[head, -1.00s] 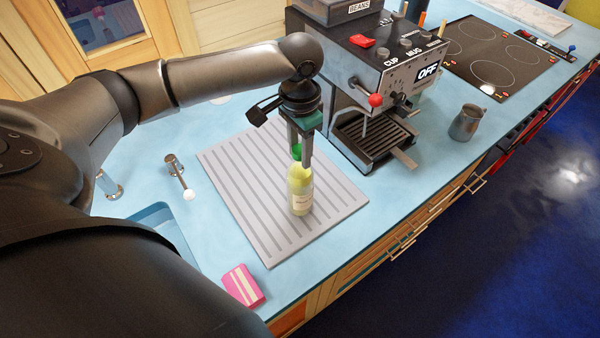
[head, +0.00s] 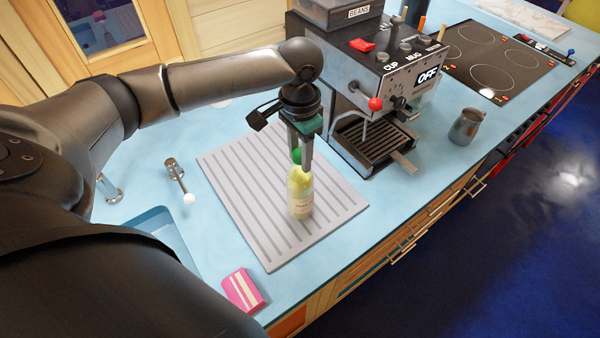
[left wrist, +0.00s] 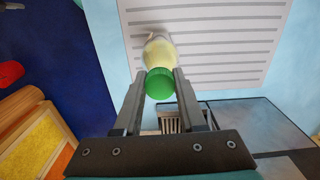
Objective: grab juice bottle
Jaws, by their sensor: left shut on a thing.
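The juice bottle (head: 300,195) is pale yellow with a green cap and a light label. It stands upright on the grey ribbed mat (head: 240,195). My left gripper (head: 302,163) comes down from above and is shut on the bottle near its cap and neck. In the left wrist view the bottle (left wrist: 159,48) lies between the two fingers (left wrist: 160,76), with its green cap toward the palm. I cannot tell any gap between the bottle's base and the mat. My right gripper is not in view.
A coffee machine (head: 385,75) stands right behind the mat. A metal jug (head: 466,126) and a hob (head: 492,60) are further right. A pink sponge (head: 243,290) lies near the counter's front edge, beside the sink (head: 165,228). A small tap (head: 178,180) stands left of the mat.

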